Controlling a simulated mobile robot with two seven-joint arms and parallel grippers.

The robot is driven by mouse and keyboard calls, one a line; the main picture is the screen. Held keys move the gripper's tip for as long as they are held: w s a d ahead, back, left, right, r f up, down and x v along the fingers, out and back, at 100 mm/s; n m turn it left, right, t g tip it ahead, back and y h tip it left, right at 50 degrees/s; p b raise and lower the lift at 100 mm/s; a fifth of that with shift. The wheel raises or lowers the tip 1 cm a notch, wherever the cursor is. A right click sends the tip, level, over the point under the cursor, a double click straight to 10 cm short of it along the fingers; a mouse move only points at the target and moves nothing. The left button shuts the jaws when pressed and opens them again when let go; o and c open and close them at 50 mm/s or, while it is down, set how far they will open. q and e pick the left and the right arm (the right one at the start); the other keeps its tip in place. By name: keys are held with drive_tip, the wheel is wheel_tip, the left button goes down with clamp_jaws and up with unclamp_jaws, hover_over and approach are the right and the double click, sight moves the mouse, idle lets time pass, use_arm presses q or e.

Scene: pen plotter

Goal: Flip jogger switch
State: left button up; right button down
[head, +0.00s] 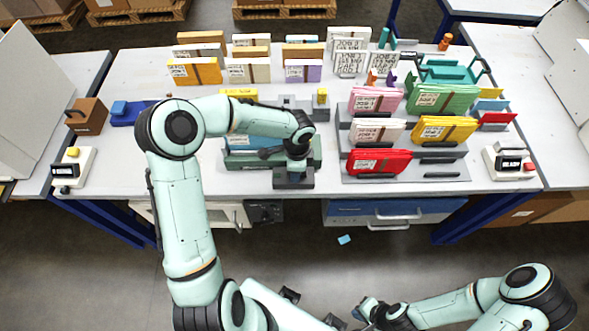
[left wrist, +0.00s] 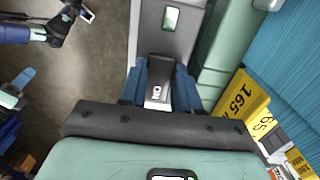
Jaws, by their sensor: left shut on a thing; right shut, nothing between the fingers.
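The jogger (head: 247,161) is a green machine near the front edge of the table, holding a blue stack, with a grey switch housing (head: 293,183) at its right end. My left gripper (head: 297,168) is over that housing. In the left wrist view, the grey switch (left wrist: 158,92) with the white letters "ON" sits between the blue fingers of my left gripper (left wrist: 160,82), which are shut on it. The green jogger body also shows there (left wrist: 229,52). My right gripper (head: 368,309) is low at the bottom of the head view, away from the table, shut and empty.
A tiered grey rack (head: 405,172) with several coloured paper bundles stands right of the jogger. More bundles stand at the back. Button boxes sit at left (head: 72,168) and right (head: 508,162). A blue slip (head: 344,239) lies on the floor.

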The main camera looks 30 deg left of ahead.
use_arm(q)
drive_tip(key=shift+w+d+g+y, duration=0.15)
drive_tip(key=shift+d+g+y, duration=0.2)
drive_tip(key=shift+y, duration=0.25)
drive_tip(key=shift+r+g+y, duration=0.1)
drive_tip(key=shift+g+y, duration=0.15)
drive_tip(key=shift+y, duration=0.05)
drive_tip(key=shift+w+d+g+y+p, duration=0.2)
drive_tip(key=shift+g+y+p, duration=0.4)
drive_tip(key=shift+y, duration=0.4)
use_arm(e)
drive_tip(key=shift+w+r, duration=0.6)
drive_tip(key=shift+r, duration=0.1)
use_arm(q)
drive_tip(key=o, duration=1.1)
drive_tip(key=shift+c, duration=0.2)
